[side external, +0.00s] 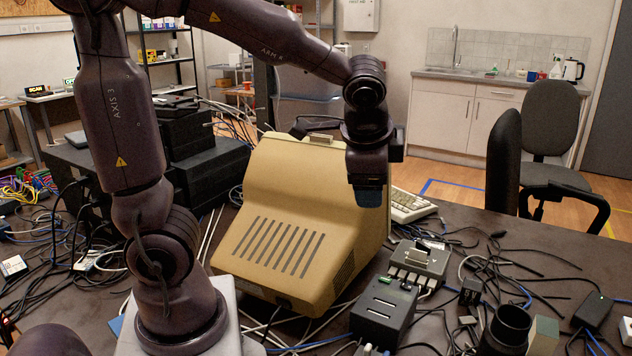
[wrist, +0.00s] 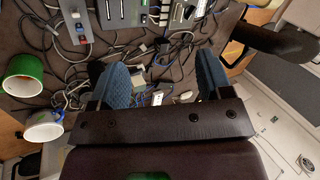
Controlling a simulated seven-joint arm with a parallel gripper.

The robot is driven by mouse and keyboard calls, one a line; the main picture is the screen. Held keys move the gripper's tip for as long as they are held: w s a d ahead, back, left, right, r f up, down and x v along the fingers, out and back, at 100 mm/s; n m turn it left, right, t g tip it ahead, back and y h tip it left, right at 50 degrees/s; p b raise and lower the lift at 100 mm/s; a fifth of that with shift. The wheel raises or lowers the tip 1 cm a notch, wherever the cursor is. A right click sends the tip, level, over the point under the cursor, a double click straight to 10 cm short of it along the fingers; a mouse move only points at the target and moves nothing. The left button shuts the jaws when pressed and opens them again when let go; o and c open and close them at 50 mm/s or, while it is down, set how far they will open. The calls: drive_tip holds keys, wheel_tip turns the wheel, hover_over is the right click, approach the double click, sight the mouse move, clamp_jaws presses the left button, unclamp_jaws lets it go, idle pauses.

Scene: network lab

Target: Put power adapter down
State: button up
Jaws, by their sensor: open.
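My gripper (side external: 368,196) hangs in the side view above the desk, in front of the right side of a beige monitor. In the wrist view my gripper (wrist: 161,80) has its two blue fingers wide apart, with nothing held between them. A black block with a small green light (side external: 592,310), which looks like the power adapter, lies on the desk at the far right of the side view among cables. It is well apart from my gripper. I cannot make it out surely in the wrist view, where small items and cables lie below the fingers.
The beige monitor (side external: 290,215) stands close to my gripper. A dark box (side external: 383,310), a grey port box (side external: 420,262), a black cylinder (side external: 505,330) and many loose cables crowd the desk.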

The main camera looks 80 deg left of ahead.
drive_tip(key=s+d+r+n+t+h, duration=0.2)
drive_tip(key=s+d+n+h, duration=0.2)
drive_tip(key=s, duration=0.6)
drive_tip(key=shift+d+r+n+h, duration=0.25)
drive_tip(key=shift+d+n, duration=0.25)
drive_tip(key=shift+d, duration=0.4)
